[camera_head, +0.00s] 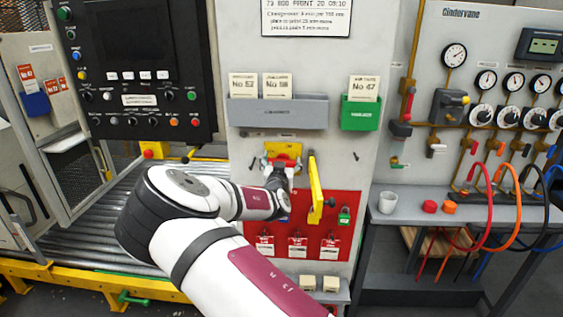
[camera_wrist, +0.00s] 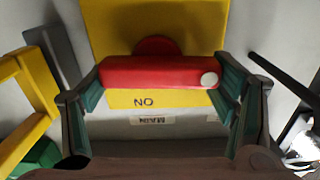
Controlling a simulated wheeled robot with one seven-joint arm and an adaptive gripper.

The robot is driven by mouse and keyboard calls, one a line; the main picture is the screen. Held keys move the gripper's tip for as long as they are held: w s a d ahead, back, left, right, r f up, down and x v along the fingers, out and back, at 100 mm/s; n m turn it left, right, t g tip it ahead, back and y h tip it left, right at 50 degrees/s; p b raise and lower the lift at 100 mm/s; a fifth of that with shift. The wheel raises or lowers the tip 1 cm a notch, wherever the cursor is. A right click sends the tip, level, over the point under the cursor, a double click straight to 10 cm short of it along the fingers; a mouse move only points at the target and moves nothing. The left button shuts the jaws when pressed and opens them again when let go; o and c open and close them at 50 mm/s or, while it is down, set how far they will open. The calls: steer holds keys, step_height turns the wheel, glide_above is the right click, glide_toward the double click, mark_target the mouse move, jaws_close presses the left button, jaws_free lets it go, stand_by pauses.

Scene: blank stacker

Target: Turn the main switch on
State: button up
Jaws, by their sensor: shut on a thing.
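The main switch is a red handle (camera_wrist: 155,72) on a yellow plate (camera_wrist: 150,25), with a white dot at the handle's right end in the wrist view. The handle lies across the picture there, and the plate below it reads "ON" upside down. My gripper (camera_wrist: 160,88) has its two fingers at the two ends of the handle, closed on it. In the head view the yellow plate (camera_head: 270,165) shows on the grey panel, above the red board. My gripper (camera_head: 279,172) reaches it there and hides most of the handle.
A yellow hinged bar (camera_head: 316,190) stands out from the panel just right of my gripper. A green padlock (camera_head: 345,216) and several red tags (camera_head: 298,246) hang on the red board (camera_head: 340,250). A grey card holder (camera_head: 278,112) is above.

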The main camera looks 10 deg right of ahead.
steer(key=m, duration=0.4)
steer(key=shift+d+m, duration=0.3)
steer(key=shift+m, duration=0.1)
steer(key=m+b, duration=0.1)
steer(key=m, duration=0.3)
steer(key=shift+d, duration=0.15)
steer(key=m+b, duration=0.2)
steer(key=m, duration=0.1)
steer(key=m+b, duration=0.1)
steer(key=shift+s+d+f+m, duration=0.1)
steer(key=shift+f+m, duration=0.15)
steer(key=shift+m, duration=0.15)
steer(key=shift+f+m+b, duration=0.1)
steer(key=shift+m+b, duration=1.2)
steer(key=shift+m, duration=0.5)
steer(key=shift+s, duration=0.1)
steer(key=o, duration=1.2)
steer(key=shift+c, duration=0.2)
steer(key=v, duration=1.2)
